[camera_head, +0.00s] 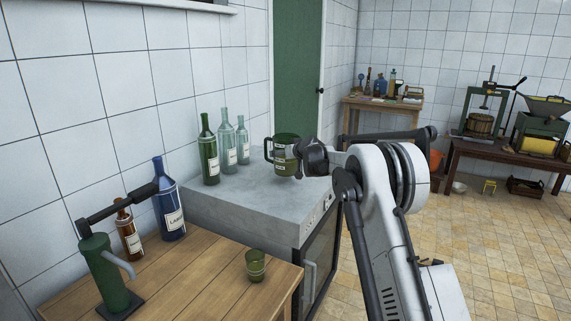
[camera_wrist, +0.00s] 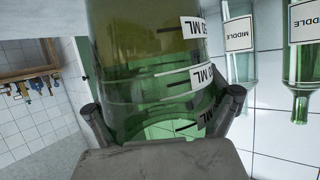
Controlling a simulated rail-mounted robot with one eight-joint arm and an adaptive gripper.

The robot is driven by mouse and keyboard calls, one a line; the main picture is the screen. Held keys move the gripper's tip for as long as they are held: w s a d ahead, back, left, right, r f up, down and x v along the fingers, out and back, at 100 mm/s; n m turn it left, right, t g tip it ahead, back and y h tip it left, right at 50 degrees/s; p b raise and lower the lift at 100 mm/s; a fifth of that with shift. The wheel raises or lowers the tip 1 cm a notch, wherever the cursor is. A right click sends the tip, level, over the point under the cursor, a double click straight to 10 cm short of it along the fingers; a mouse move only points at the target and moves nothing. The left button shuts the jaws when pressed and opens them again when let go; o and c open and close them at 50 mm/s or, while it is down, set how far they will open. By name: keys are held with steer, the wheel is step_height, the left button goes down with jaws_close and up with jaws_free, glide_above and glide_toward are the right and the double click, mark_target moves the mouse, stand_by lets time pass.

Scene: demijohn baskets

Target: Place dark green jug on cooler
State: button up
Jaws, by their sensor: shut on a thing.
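The dark green jug (camera_head: 285,154) is upright, with a handle on its left and white measuring labels. In the head view it is at or just above the top of the grey cooler (camera_head: 243,195); I cannot tell whether its base touches. My gripper (camera_head: 311,158) comes from the right and is shut on the jug. In the wrist view the jug (camera_wrist: 150,65) fills the middle, with a fingertip of my gripper (camera_wrist: 163,115) on each side of it. The jug's right side is hidden by my gripper in the head view.
A green bottle (camera_head: 209,150) and two pale bottles (camera_head: 228,147) stand on the cooler's back left. The wooden table (camera_head: 215,270) in front holds a green glass (camera_head: 255,265), a blue bottle (camera_head: 168,200), a brown bottle (camera_head: 128,232) and a green corking device (camera_head: 104,275). The cooler's front top is clear.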

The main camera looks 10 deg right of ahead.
steer(key=shift+w+d+f, duration=0.15)
steer(key=shift+d+f, duration=0.05)
steer(key=shift+d, duration=0.1)
steer(key=shift+f+b, duration=0.3)
steer(key=shift+f, duration=1.6)
steer(key=shift+f, duration=0.15)
steer(key=o, duration=1.7)
